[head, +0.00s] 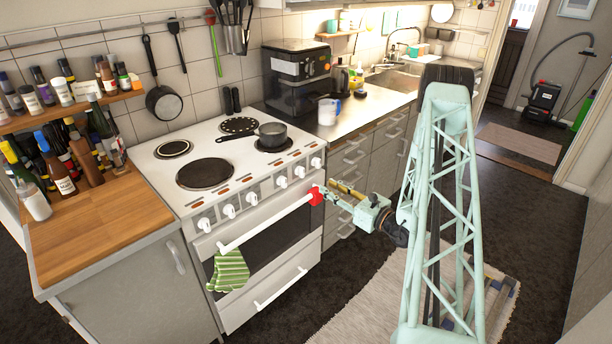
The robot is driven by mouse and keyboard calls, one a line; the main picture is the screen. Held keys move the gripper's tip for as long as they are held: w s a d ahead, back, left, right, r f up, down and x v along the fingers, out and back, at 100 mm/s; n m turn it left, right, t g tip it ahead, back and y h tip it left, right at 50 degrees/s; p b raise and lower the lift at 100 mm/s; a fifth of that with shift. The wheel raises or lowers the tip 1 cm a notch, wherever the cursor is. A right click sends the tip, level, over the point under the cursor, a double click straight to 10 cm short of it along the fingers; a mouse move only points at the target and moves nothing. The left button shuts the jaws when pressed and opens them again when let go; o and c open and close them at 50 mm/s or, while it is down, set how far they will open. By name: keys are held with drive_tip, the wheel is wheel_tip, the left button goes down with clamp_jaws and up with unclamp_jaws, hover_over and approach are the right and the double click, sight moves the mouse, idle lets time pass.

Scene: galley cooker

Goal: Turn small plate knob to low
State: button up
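The white cooker (222,146) stands at the left of centre with a row of several white knobs along its front panel, among them a left one (204,224) and a right one (316,162). Their settings are too small to read. A small dark plate (174,148) is at the back left. A large plate (205,174) is in front of it. My gripper (322,196) is by the right end of the oven handle, below the rightmost knobs. A red piece shows at its tip. I cannot tell whether it touches the handle or is open.
A dark pot (272,134) sits on the front right plate. A green striped cloth (229,271) hangs from the oven handle (265,223). A wooden counter (105,225) adjoins at left, a steel counter (372,103) at right.

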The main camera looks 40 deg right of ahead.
sight(304, 173)
drive_tip(key=shift+w+a+b, duration=0.3)
drive_tip(key=shift+w, duration=1.9)
drive_tip(key=shift+w+a+b, duration=0.3)
drive_tip(key=shift+w+a, duration=0.05)
drive_tip(key=shift+w, duration=1.9)
drive_tip(key=shift+w+a+b, duration=0.3)
drive_tip(key=shift+w, duration=1.9)
drive_tip(key=c, duration=0.9)
drive_tip(key=shift+m, duration=0.3)
drive_tip(key=m+p, duration=0.1)
drive_tip(key=m, duration=0.3)
drive_tip(key=shift+d+p, duration=0.1)
drive_tip(key=shift+p, duration=0.3)
drive_tip(key=shift+f+m+p, duration=0.1)
drive_tip(key=shift+m+p, duration=0.45)
drive_tip(key=shift+m, duration=1.55)
